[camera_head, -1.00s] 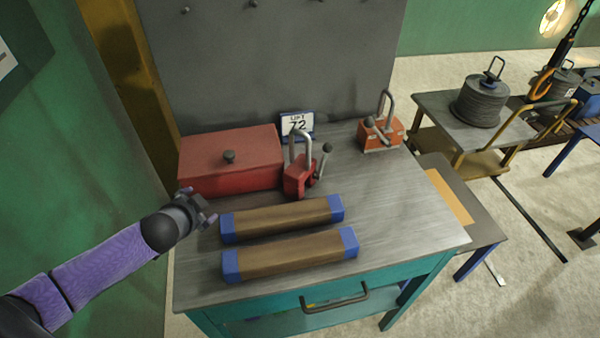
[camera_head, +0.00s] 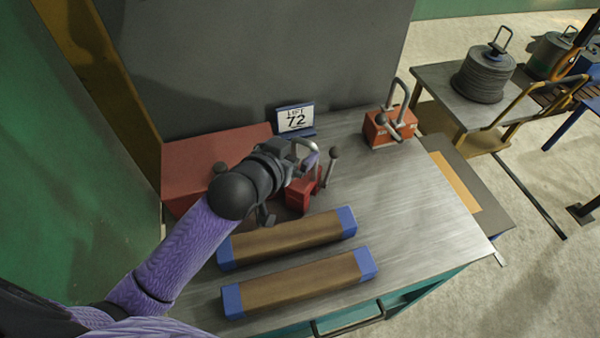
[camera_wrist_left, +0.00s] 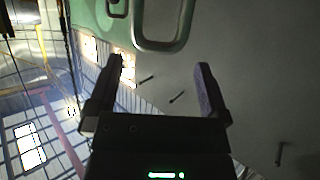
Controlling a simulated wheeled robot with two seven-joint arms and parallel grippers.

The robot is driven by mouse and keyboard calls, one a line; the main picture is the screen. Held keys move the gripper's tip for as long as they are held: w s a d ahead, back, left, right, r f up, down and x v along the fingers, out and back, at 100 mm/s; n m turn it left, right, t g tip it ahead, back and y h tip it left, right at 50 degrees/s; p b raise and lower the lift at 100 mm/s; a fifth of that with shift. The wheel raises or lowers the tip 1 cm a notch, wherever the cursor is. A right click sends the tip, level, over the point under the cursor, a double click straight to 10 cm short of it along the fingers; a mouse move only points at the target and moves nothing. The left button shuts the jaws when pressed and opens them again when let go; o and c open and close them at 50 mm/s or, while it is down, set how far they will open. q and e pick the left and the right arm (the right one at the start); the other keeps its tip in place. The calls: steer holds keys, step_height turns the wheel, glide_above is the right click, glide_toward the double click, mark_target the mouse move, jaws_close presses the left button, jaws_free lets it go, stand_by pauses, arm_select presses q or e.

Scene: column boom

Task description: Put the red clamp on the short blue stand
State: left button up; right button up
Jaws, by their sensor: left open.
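The red clamp (camera_head: 298,198) stands on the metal table, with a grey shackle on top and a black-knobbed lever on its right. My left gripper (camera_head: 291,182) is over its left side and hides part of the body and shackle. In the left wrist view its two fingers (camera_wrist_left: 160,80) are apart with nothing between them.
Two brown bars with blue ends (camera_head: 290,238) lie in front of the clamp. A red box (camera_head: 200,165) is left, a LIFT 72 sign (camera_head: 296,119) behind, and an orange-red lifting block (camera_head: 388,129) back right. The table's right part is clear.

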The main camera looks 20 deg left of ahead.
mark_target(308, 144)
arm_select(q)
steer(key=w+f, duration=0.1)
steer(key=w, duration=0.1)
steer(key=w+d+f+b, duration=0.1)
steer(key=f, duration=0.1)
steer(key=w+f+b, duration=0.1)
steer(key=w, duration=0.1)
steer(key=shift+w+d+f, duration=0.15)
steer(key=shift+w+d, duration=0.05)
steer(key=shift+w, duration=0.3)
jaws_close()
steer(key=shift+r, duration=0.2)
